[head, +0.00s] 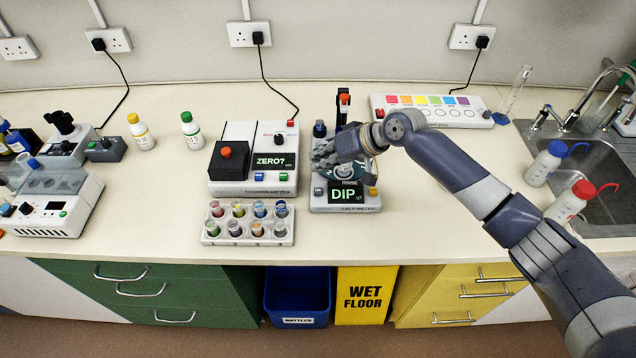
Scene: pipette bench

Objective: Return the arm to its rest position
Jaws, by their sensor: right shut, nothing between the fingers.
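My right arm comes in from the lower right of the head view and reaches over the bench. Its gripper (328,154) is shut and empty, above the meter with the DIP display (345,194). The gripper and wrist hide part of that meter's top. I cannot tell whether the fingers touch it. My left gripper is not in the view.
A ZERO? meter (229,186) stands just left of the gripper. A rack (247,241) of several small vials is in front. A colour chart strip (433,109) lies behind the arm, a sink (610,185) at right. The bench left of centre has free room.

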